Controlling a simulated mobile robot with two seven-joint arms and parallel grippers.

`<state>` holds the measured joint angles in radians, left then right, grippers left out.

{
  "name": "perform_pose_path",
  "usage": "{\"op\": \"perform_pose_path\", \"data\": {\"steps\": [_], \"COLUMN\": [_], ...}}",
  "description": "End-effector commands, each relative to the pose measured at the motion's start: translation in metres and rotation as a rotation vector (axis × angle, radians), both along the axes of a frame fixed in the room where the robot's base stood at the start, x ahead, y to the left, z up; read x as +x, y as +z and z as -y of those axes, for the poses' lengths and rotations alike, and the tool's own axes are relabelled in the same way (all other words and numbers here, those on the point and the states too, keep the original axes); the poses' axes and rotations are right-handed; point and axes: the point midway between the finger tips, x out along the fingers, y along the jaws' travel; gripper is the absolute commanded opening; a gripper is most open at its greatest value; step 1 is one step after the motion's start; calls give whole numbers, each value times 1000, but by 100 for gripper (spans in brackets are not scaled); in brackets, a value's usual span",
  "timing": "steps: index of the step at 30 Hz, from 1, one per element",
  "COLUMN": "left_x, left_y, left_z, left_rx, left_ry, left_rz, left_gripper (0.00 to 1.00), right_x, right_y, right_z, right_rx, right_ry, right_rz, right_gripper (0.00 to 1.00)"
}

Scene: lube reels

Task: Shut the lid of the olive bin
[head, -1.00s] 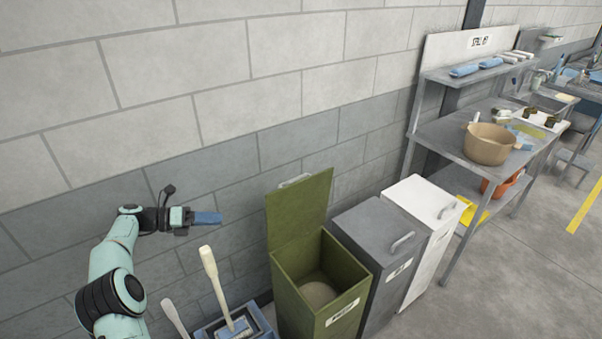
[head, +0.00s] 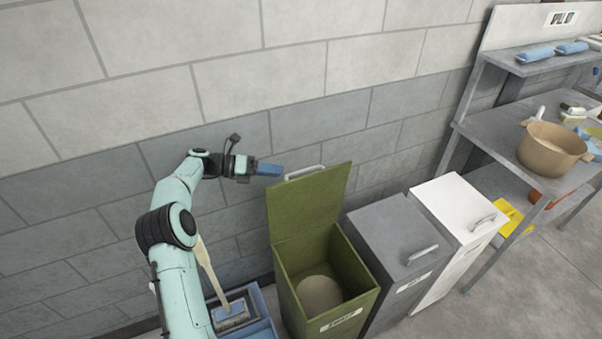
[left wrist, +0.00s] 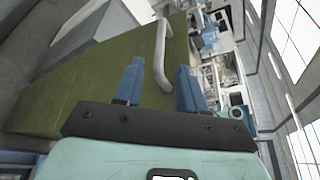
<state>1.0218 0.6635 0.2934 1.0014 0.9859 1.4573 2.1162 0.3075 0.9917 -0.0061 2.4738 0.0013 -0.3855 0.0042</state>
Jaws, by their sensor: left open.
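The olive bin (head: 351,297) stands against the wall with its lid (head: 313,207) raised upright. Pale material shows inside the bin. A light handle (head: 304,172) is at the lid's top edge. My left gripper (head: 281,171) is beside the handle, at the lid's upper left corner in the head view. In the left wrist view the olive lid (left wrist: 75,97) fills the left side. There the handle (left wrist: 161,55) lies ahead, between the two blue fingers of the open gripper (left wrist: 160,85). Whether the fingers touch the lid cannot be told. My right gripper is not in view.
A grey bin (head: 389,234) and a white bin (head: 449,203) with shut lids stand right of the olive bin. A blue tub (head: 263,313) with a long-handled brush is at its left. A shelf table (head: 490,135) with a tan pot (head: 551,150) stands further right.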

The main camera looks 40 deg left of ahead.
Motion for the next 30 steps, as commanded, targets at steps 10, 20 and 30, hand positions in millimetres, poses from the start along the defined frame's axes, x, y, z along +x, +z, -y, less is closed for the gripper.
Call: {"op": "perform_pose_path", "data": {"steps": [10, 20, 30], "left_x": [45, 57, 57], "left_y": [-15, -19, -19], "left_z": [47, 58, 58], "left_rx": [0, 1, 0], "left_ry": [-2, -1, 0], "left_rz": [2, 2, 2], "left_gripper": [40, 40, 0], "right_x": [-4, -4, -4], "right_y": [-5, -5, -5], "right_z": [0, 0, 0], "right_rx": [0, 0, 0], "right_ry": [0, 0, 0], "right_rz": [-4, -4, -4], "right_gripper": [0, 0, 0]}}
